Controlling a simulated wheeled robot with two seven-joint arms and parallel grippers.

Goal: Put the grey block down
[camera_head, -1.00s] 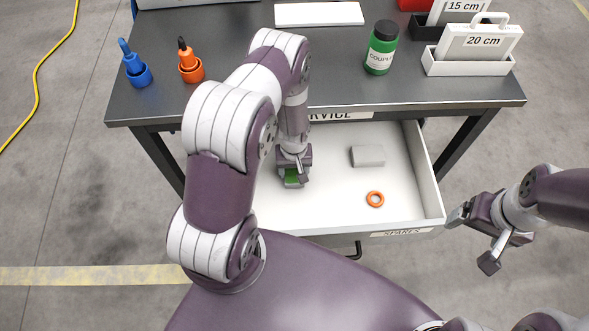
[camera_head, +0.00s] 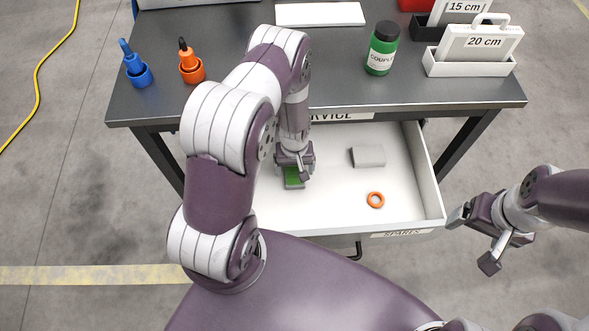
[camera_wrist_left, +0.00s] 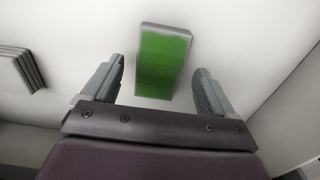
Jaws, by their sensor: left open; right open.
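A grey block with a green face (camera_head: 293,181) lies on the floor of the open white drawer (camera_head: 330,215), at the drawer's left. My left gripper (camera_head: 301,170) is just above it and partly hides it. In the left wrist view the green-faced block (camera_wrist_left: 163,62) shows between and beyond the open fingers, with a gap on each side. A second, plain grey block (camera_head: 368,156) lies apart in the drawer, to the right. My right gripper (camera_head: 472,240) is open and empty, outside the drawer at the right.
The drawer walls stand around the left gripper. The dark bench top (camera_head: 340,90) above holds a green bottle (camera_head: 382,48), blue and orange bottles, and labelled cases. The drawer floor between the blocks is clear.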

